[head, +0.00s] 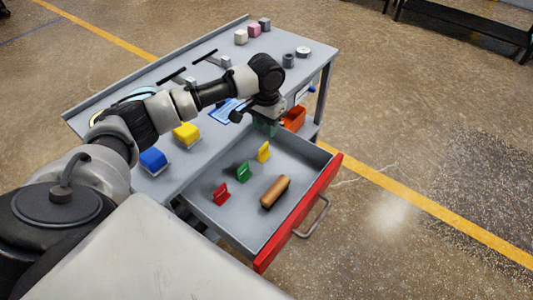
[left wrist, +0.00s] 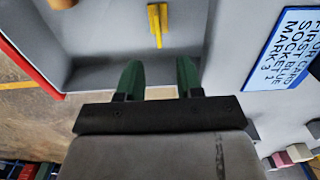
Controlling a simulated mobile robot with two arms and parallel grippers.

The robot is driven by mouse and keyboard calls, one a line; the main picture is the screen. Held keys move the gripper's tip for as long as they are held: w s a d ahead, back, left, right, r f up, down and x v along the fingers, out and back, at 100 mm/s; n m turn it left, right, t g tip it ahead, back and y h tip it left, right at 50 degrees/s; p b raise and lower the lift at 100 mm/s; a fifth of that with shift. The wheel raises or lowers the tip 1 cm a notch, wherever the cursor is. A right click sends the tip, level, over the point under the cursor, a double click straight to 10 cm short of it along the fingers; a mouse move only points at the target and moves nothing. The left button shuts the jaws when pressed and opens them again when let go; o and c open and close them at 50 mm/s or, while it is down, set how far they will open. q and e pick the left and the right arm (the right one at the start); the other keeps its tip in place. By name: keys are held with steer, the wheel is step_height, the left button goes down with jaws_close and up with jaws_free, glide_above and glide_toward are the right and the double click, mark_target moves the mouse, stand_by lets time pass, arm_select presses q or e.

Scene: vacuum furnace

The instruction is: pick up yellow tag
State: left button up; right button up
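The yellow tag (head: 264,152) stands in the open drawer (head: 228,216), at the far end of a row with a green tag (head: 243,172) and a red tag (head: 221,194). In the left wrist view the yellow tag (left wrist: 157,26) shows as a narrow upright strip with a wider foot, ahead of the fingers. My left gripper (head: 266,127) is above the far end of the drawer, apart from the tag. In the left wrist view its two green fingers (left wrist: 159,70) are spread with nothing between them. My right gripper is in neither view.
A brown cylinder (head: 275,192) lies in the drawer near its red front (head: 300,213). An orange bin (head: 294,117) is just beyond the drawer. Yellow (head: 186,133) and blue (head: 153,160) blocks and a blue printed card (left wrist: 292,48) are on the grey bench.

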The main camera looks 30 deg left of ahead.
mark_target(263, 146)
arm_select(q)
steer(key=f, duration=0.4)
steer(key=shift+s+f, duration=0.1)
steer(key=shift+s, duration=0.15)
steer(key=f, duration=0.2)
steer(key=s+f, duration=0.1)
steer(key=f, duration=0.1)
steer(key=shift+f, duration=0.15)
steer(key=shift+w+f, duration=0.1)
steer(key=shift+f, duration=0.4)
jaws_close()
